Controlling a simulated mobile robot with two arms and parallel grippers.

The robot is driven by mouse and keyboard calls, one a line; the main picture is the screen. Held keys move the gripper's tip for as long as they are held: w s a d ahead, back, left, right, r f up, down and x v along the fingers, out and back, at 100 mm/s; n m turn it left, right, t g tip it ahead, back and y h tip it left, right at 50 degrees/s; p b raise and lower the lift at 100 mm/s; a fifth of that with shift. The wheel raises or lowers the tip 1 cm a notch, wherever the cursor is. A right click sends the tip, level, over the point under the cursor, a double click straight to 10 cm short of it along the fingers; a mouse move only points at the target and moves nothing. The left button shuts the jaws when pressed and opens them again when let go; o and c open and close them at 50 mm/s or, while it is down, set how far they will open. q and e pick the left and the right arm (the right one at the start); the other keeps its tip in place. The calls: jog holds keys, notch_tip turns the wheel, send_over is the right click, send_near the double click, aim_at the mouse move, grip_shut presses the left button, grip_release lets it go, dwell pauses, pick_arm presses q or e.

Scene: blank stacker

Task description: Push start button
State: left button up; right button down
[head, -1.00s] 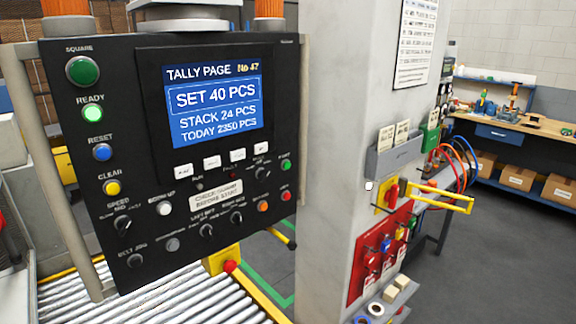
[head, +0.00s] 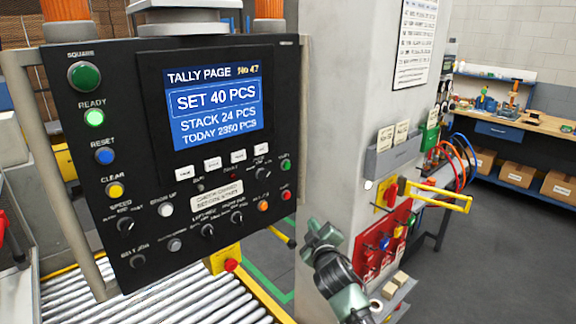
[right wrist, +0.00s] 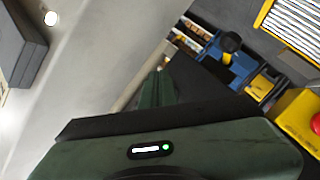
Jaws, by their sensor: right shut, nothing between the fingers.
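The black control panel (head: 60,200) stands at the left in the head view. It has a large green button (head: 84,76) under the label SQUARE at its top left. A small green button (head: 285,165) sits at its right edge, above a red one (head: 286,195); their labels are too small to read surely. My right gripper (head: 318,228) is shut and empty, right of and below the panel, in front of the pillar, apart from every button. In the right wrist view its green and black body (right wrist: 155,130) fills the bottom. My left gripper is not in view.
A grey pillar (head: 340,120) stands right of the panel, with a red lockout board (head: 398,235) and a yellow bracket (head: 440,197). A roller conveyor (head: 160,300) runs under the panel. The screen (head: 215,103) reads SET 40 PCS. The space before the panel is clear.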

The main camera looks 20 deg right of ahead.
aim_at(287, 165)
notch_tip(287, 165, up, 13)
jog(key=d+t+h, duration=0.1)
jog(key=t, duration=0.1)
jog(key=shift+r, duration=0.2)
jog(key=shift+d, duration=0.1)
jog(key=w+a+b, duration=0.3)
jog(key=w+b, duration=0.1)
jog(key=w, duration=0.4)
jog(key=shift+w, duration=0.15)
jog(key=shift+w+b, duration=0.1)
jog(key=shift+b, duration=0.2)
dwell(1.5)
jog(key=shift+w+a, duration=0.2)
jog(key=shift+w, duration=0.1)
